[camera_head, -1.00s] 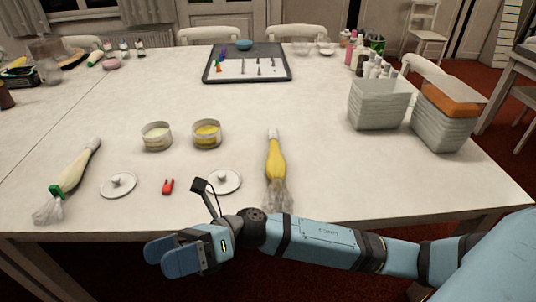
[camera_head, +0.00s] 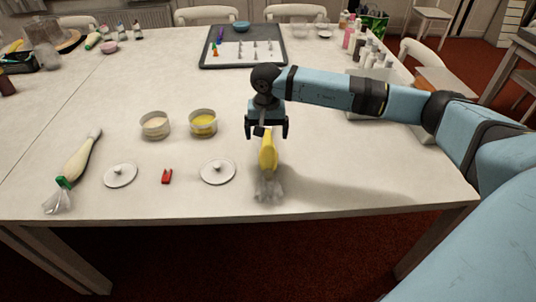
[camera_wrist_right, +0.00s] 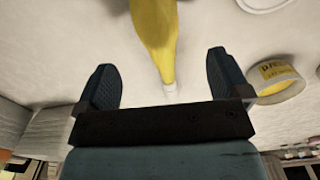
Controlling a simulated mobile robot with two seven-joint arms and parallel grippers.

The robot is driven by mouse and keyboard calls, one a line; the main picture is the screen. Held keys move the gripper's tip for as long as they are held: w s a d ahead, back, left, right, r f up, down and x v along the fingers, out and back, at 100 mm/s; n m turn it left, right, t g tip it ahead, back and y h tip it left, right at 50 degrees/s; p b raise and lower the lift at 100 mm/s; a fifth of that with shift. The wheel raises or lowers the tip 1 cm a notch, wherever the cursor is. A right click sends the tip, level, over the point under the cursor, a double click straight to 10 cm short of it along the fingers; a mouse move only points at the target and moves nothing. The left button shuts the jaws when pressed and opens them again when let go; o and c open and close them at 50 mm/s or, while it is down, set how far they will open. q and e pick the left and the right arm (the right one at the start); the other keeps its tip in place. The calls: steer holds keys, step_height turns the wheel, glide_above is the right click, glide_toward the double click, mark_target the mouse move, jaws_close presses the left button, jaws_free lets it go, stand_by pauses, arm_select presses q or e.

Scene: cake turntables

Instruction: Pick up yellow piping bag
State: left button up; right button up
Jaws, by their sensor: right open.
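The yellow piping bag (camera_head: 268,155) lies on the table near its front edge, with its clear crumpled end toward the edge. My right gripper (camera_head: 267,134) is open above the bag's nozzle end and hides that end in the head view. In the right wrist view the yellow bag (camera_wrist_right: 157,35) runs down between the two spread fingers (camera_wrist_right: 160,85), its white tip near the gripper body. The fingers show no contact with it. My left gripper is not in view.
Two round tubs, one pale (camera_head: 155,126) and one yellow (camera_head: 203,124), stand left of the gripper. Two white lids (camera_head: 218,172) and a red clip (camera_head: 167,176) lie in front. A pale piping bag (camera_head: 83,157) lies at left. A tray (camera_head: 212,58) is behind.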

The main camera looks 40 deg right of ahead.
mark_target(268, 148)
steer(key=f, duration=0.9)
steer(key=shift+d+b, duration=0.3)
steer(key=shift+b, duration=0.1)
steer(key=shift+c, duration=0.3)
steer(key=shift+r, duration=0.1)
steer(key=c, duration=0.7)
